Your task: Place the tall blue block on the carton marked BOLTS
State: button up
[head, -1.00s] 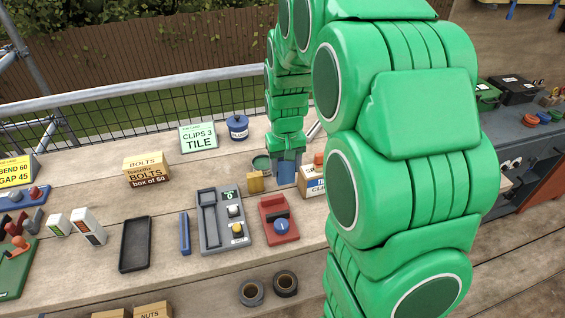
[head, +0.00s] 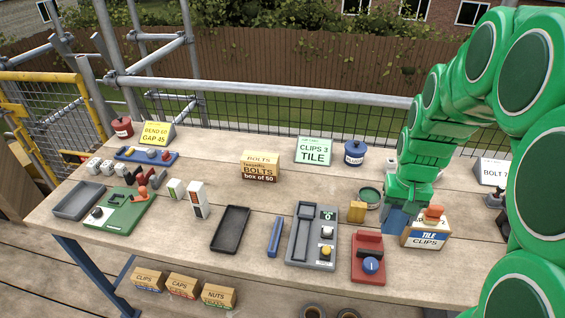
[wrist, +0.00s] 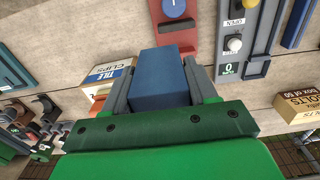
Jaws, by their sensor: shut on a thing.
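The blue block (wrist: 159,77) is between the two fingers of my gripper (wrist: 160,88) in the wrist view, and the gripper is shut on it. In the head view my gripper (head: 405,205) points down with the blue block (head: 397,220) under it, just left of the TILE CLIPS carton. I cannot tell whether the block touches the bench. The carton marked BOLTS (head: 260,168) stands at the back middle of the bench, left of my gripper. Its top looks clear. Part of it shows at the right edge of the wrist view (wrist: 298,104).
The TILE CLIPS carton (head: 425,232) with an orange thing on top stands close to the block. A yellow block (head: 357,212), a green round tin (head: 369,196), a red device (head: 368,262) and a grey panel (head: 305,240) lie nearby. Bare bench (head: 310,183) shows right of the BOLTS carton.

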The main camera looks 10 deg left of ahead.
jog(key=w+a+r, duration=0.4)
jog(key=w+a, duration=0.3)
jog(key=a, duration=0.4)
jog(key=w+a+r, duration=0.3)
jog(key=w+a, duration=0.5)
jog(key=a, duration=0.4)
send_over(268, 158)
notch_tip(268, 158, down, 7)
jog(key=shift+f, duration=0.15)
jog(key=shift+f, duration=0.1)
jog(key=shift+w+f, duration=0.2)
jog(key=shift+f, duration=1.55)
jog(key=shift+f, duration=0.1)
